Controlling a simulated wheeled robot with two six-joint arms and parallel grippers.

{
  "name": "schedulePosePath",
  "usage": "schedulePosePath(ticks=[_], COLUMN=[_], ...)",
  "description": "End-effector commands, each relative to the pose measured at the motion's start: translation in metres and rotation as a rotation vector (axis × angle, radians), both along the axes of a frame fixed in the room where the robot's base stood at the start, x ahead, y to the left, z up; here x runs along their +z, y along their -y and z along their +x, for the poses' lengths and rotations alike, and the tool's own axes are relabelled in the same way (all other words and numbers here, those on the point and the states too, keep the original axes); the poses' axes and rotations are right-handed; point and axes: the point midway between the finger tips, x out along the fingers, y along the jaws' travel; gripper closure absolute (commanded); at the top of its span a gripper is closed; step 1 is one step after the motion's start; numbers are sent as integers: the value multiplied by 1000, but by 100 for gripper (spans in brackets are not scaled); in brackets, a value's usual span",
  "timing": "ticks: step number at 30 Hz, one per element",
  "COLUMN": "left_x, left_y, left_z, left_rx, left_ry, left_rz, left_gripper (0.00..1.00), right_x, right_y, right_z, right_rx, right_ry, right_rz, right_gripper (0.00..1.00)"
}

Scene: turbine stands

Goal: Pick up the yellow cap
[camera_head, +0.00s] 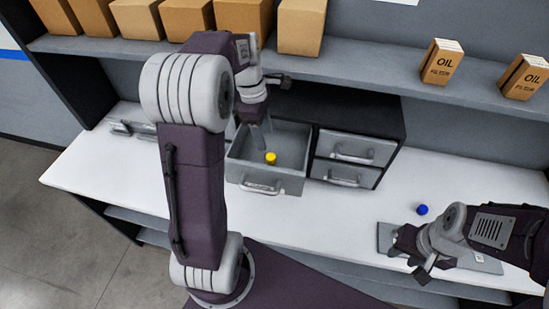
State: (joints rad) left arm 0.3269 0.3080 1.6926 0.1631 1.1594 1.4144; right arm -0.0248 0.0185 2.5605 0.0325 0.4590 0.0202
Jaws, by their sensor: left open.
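The small yellow cap (270,158) lies inside an open grey drawer (292,185) of the drawer cabinet. My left gripper (262,134) is open and points down into the drawer, a little above and behind the cap in the picture. Its fingers look apart from the cap, and part of the gripper is hidden by my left arm. My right gripper (411,265) is low at the right, over a grey plate (483,261) on the table. I cannot tell whether its jaws are open.
The dark cabinet (375,110) has closed drawers to the right of the open one. A blue cap (422,210) lies on the white table (345,230). A shelf (370,65) above holds cardboard boxes (302,25) and two oil filter boxes (441,62).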

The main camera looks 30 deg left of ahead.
Motion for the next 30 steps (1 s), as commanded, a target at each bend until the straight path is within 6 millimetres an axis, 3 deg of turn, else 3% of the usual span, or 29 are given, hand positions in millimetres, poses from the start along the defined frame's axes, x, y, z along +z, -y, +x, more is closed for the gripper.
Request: schedulePosePath(ticks=[5, 12, 17, 24, 30], left_x=[-5, -37, -43, -84, -92], left_y=[1, 6, 7, 12, 13], left_z=[0, 1, 1, 3, 4], left_rx=[-1, -1, -1, -1, -1], left_ry=[-2, -3, -3, -4, 0], left_rz=[0, -2, -2, -1, 1], left_gripper=[47, 47, 47, 47, 47], right_x=[-1, 6, 8, 20, 20], right_y=[0, 0, 0, 0, 0], right_z=[0, 0, 0, 0, 0], right_rx=[0, 0, 0, 0, 0], right_ry=[0, 0, 0, 0, 0], right_rz=[0, 0, 0, 0, 0], right_gripper=[64, 64, 64, 64, 64])
